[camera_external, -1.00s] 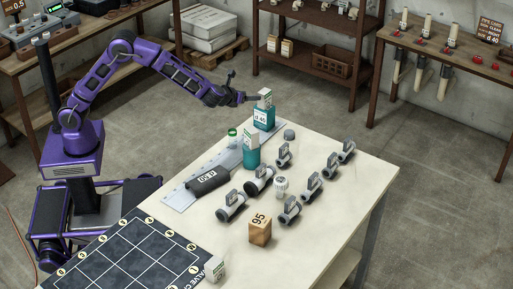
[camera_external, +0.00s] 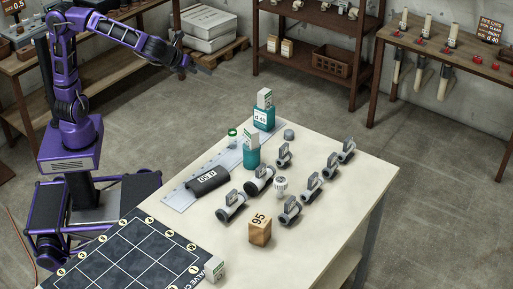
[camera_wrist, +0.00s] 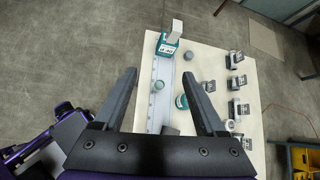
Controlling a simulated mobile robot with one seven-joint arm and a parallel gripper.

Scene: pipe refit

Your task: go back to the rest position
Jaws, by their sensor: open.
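My gripper (camera_external: 190,64) is raised at the upper left of the external view, in the air away from the table (camera_external: 340,215). In the wrist view its two dark fingers (camera_wrist: 163,95) stand wide apart with nothing held between them. The table with its objects lies below and beyond the fingers.
Shelves (camera_external: 310,45) and a side bench (camera_external: 445,48) stand behind. Floor is clear between.

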